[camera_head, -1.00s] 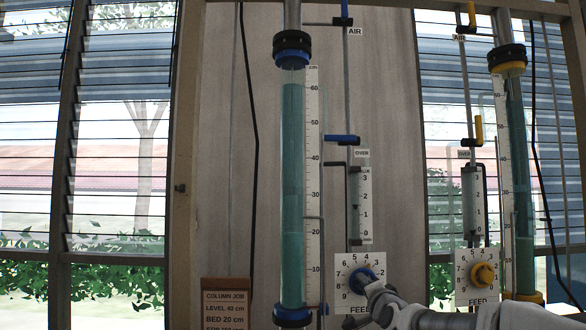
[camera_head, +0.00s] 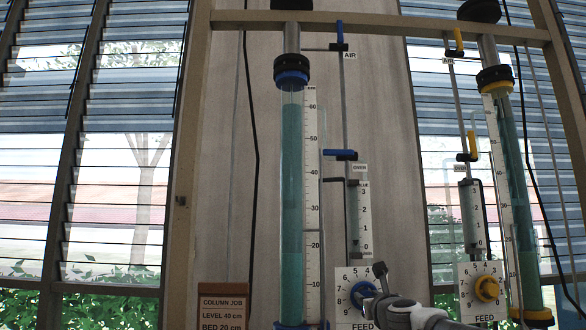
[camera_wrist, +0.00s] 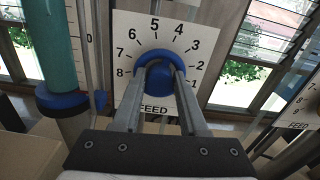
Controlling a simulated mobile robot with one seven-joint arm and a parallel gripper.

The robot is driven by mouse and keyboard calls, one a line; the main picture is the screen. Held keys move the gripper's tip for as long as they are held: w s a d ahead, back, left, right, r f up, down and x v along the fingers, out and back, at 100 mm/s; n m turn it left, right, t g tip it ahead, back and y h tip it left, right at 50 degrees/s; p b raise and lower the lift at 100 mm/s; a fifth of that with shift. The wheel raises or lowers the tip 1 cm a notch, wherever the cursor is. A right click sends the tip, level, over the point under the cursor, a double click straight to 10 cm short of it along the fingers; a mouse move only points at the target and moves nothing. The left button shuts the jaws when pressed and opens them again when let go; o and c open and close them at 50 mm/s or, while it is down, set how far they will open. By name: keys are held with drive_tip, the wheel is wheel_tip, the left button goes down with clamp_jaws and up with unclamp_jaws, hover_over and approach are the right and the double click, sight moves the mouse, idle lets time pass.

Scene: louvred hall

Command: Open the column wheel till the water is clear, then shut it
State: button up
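In the head view my wrist hides part of the wheel and dial; the pointer mark is not visible. The left glass column (camera_head: 292,180) holds teal liquid, its top near the 60 mark. The water looks tinted teal.
A second column (camera_head: 512,190) with a yellow wheel (camera_head: 487,288) stands at the right. A blue OVER valve (camera_head: 341,155) and a gauge tube (camera_head: 359,220) are above the blue wheel. A brown job card (camera_head: 222,304) reads level 40 cm, bed 20 cm.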

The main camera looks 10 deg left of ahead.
drive_tip(key=shift+o, duration=1.1)
drive_tip(key=shift+r, duration=0.45)
drive_tip(key=shift+s+d+f, duration=0.25)
drive_tip(key=shift+s, duration=0.65)
drive_tip(key=shift+s+d+f, duration=0.2)
drive_tip(key=shift+s, duration=0.7)
drive_tip(key=shift+s+d+f, duration=0.25)
drive_tip(key=shift+s, duration=0.65)
drive_tip(key=p+v, duration=0.3)
drive_tip(key=v, duration=1.4)
drive_tip(key=shift+s+p, duration=0.25)
drive_tip(key=shift+p, duration=0.1)
drive_tip(key=shift+f, duration=0.1)
